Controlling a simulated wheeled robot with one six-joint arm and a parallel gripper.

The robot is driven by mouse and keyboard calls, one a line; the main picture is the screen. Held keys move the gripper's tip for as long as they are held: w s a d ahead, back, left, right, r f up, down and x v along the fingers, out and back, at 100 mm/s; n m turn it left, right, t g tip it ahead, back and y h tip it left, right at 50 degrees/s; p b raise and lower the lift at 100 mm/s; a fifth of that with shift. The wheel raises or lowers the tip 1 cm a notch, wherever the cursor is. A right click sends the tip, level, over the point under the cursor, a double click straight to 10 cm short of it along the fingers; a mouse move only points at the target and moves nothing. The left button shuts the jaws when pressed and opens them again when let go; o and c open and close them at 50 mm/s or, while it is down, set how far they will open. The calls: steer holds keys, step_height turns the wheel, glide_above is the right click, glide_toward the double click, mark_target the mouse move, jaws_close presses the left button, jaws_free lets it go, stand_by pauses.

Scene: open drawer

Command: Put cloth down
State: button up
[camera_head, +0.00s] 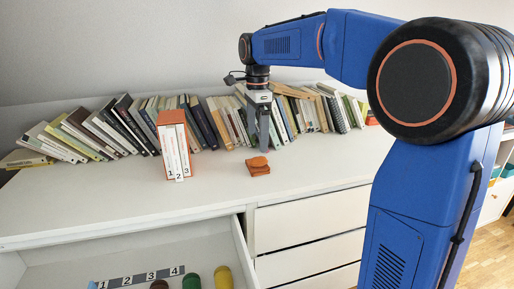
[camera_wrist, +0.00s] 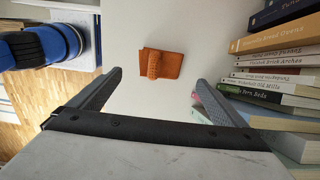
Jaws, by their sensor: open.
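The cloth (camera_head: 258,168) is a small folded orange-brown piece lying on the white dresser top, in front of the row of books. It also shows in the wrist view (camera_wrist: 162,64), as a flat square with a raised fold, beyond the fingertips and between their lines. My gripper (camera_head: 264,148) is above the dresser top, just behind the cloth in the head view. In the wrist view my gripper (camera_wrist: 158,78) has its two grey fingers wide apart with nothing between them. The cloth is apart from both fingers there.
A row of leaning books (camera_head: 110,128) runs along the back of the dresser (camera_head: 100,195). An orange box with numbered volumes (camera_head: 174,146) stands left of the cloth. The open drawer (camera_head: 140,255) at front left holds a numbered strip (camera_head: 140,277) and several coloured cylinders (camera_head: 222,277). The dresser top right of the cloth is clear.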

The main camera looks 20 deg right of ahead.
steer(key=shift+s+r, duration=0.1)
steer(key=shift+r, duration=1)
steer(key=s+d+f+n+t, duration=0.1)
steer(key=s+d+n, duration=0.15)
steer(key=s, duration=0.35)
steer(key=s+d+f+n, duration=0.1)
steer(key=s+f+n, duration=0.15)
steer(key=s, duration=0.25)
steer(key=s+d+f+n+t, duration=0.1)
steer(key=s+n, duration=0.2)
steer(key=s, duration=0.3)
steer(key=s+d+f+n+t, duration=0.2)
steer(key=s+f+n, duration=0.8)
steer(key=s+f, duration=0.3)
steer(key=s, duration=0.3)
steer(key=shift+s+d+t, duration=0.15)
steer(key=shift+d+t, duration=0.1)
steer(key=shift+t, duration=0.15)
steer(key=shift+o, duration=0.5)
